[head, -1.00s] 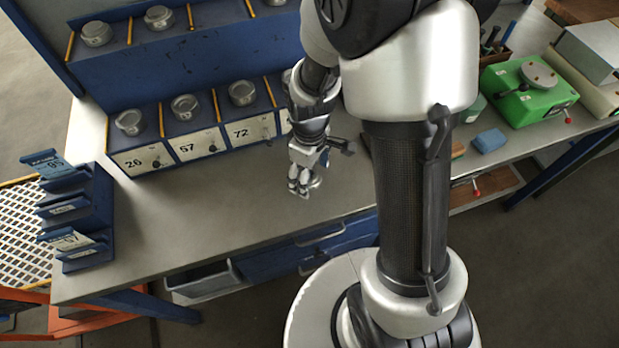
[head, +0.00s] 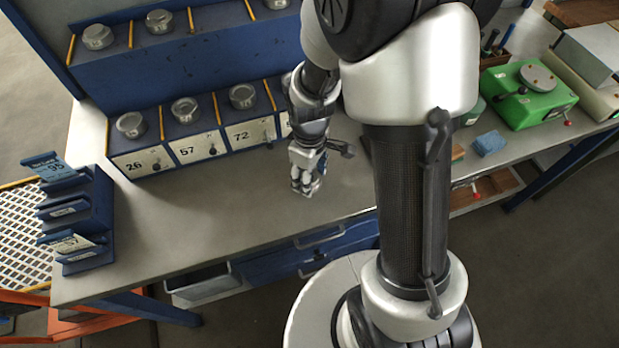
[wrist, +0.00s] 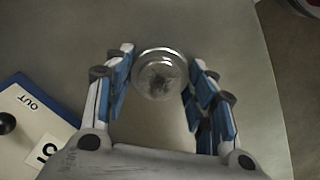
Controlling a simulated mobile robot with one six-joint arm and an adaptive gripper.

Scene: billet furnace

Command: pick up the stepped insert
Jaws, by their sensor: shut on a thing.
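The stepped insert (wrist: 160,74) is a round, shiny metal piece with a wide rim and a smaller, darker centre. It sits between the fingertips of my gripper in the wrist view, with a blue-padded finger on each side. My gripper (head: 304,188) is shut on it, low over the grey bench top in the head view. In the head view my fingers mostly hide the insert. I cannot tell whether it still touches the bench.
A blue rack with labelled slots (head: 140,162) holds several round metal pieces behind my gripper. A blue stepped holder (head: 90,215) stands at the left bench end. A green device (head: 535,100) and a blue block (head: 489,143) are at right. The bench (head: 200,225) left of my gripper is clear.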

